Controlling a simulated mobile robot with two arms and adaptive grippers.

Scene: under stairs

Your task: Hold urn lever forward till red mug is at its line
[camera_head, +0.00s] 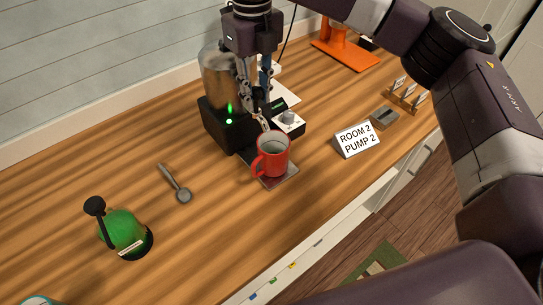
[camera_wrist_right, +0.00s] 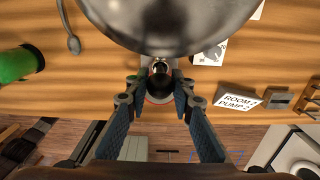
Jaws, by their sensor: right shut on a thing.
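The silver urn (camera_head: 214,75) stands on a black base (camera_head: 238,138) with a green light lit. It also shows in the right wrist view (camera_wrist_right: 165,22). The red mug (camera_head: 272,160) stands upright on the drip tray (camera_head: 286,181) in front of the urn. Its inside looks grey; I cannot make out the liquid level or its line. My right gripper (camera_head: 262,116) is above and behind the mug, against the urn's front. In the right wrist view, its fingers (camera_wrist_right: 159,88) close around the lever's black knob (camera_wrist_right: 159,84). The knob hides most of the mug there.
A sign reading "ROOM 2 PUMP 2" (camera_head: 358,139) stands right of the mug. A metal scoop (camera_head: 175,184) and a green domed object with a black knob (camera_head: 122,230) lie to the left. An orange stand (camera_head: 345,47) is at the back. The counter's front edge is close to the mug.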

